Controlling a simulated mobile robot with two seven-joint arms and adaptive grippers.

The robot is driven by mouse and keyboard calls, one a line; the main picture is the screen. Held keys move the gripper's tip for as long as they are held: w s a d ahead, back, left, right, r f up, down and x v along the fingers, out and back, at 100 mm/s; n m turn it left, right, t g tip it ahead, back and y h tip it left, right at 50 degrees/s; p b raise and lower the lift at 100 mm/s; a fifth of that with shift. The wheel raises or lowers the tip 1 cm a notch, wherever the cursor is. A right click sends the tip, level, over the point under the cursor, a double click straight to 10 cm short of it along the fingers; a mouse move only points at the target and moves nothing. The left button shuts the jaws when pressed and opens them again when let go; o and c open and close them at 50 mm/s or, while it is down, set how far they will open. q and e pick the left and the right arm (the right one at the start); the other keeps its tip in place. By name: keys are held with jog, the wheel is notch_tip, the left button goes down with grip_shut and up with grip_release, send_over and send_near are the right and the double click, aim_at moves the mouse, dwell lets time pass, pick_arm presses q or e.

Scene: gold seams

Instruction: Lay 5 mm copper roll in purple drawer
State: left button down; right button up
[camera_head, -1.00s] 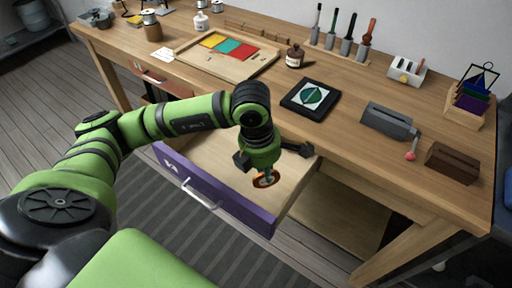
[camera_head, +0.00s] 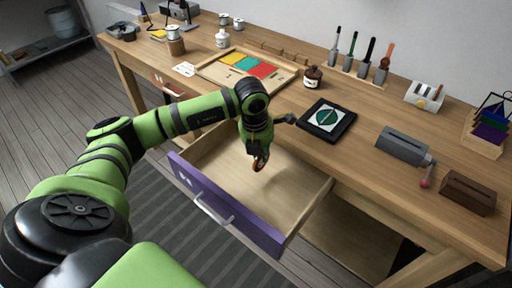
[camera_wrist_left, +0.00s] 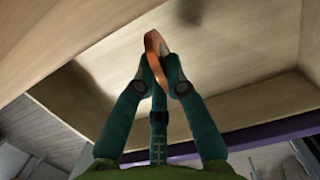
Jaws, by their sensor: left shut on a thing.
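The purple drawer (camera_head: 222,204) is pulled out from under the workbench, and its bare wooden inside is visible. My left gripper (camera_head: 258,158) is over the drawer, pointing down. It is shut on the copper roll (camera_head: 260,163), an orange-brown ring seen nearly edge-on. In the left wrist view the copper roll (camera_wrist_left: 153,44) stands upright between the two green fingertips (camera_wrist_left: 160,75), in front of the pale drawer floor. I cannot tell whether the roll touches the floor. My right gripper is not in view.
An orange-fronted drawer (camera_head: 170,86) is at the left. The drawer's right half is clear.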

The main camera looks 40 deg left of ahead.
pick_arm(q)
jog(key=shift+w+a+f+p, duration=0.3)
jog(key=shift+w+a+f, duration=0.45)
jog(key=shift+a+f, duration=0.15)
jog(key=shift+w+a+f+p, duration=0.3)
jog(key=shift+w+a+f, duration=0.4)
jog(key=shift+a+f, duration=0.2)
jog(key=shift+f, duration=0.2)
jog(key=c, duration=1.6)
grip_release()
jog(key=shift+r, duration=0.1)
jog(key=r, duration=0.4)
jog(key=s+r+b, duration=0.1)
jog(key=r, duration=0.3)
jog(key=s+r, duration=0.1)
jog(key=r, duration=0.3)
jog(key=shift+a+r, duration=0.1)
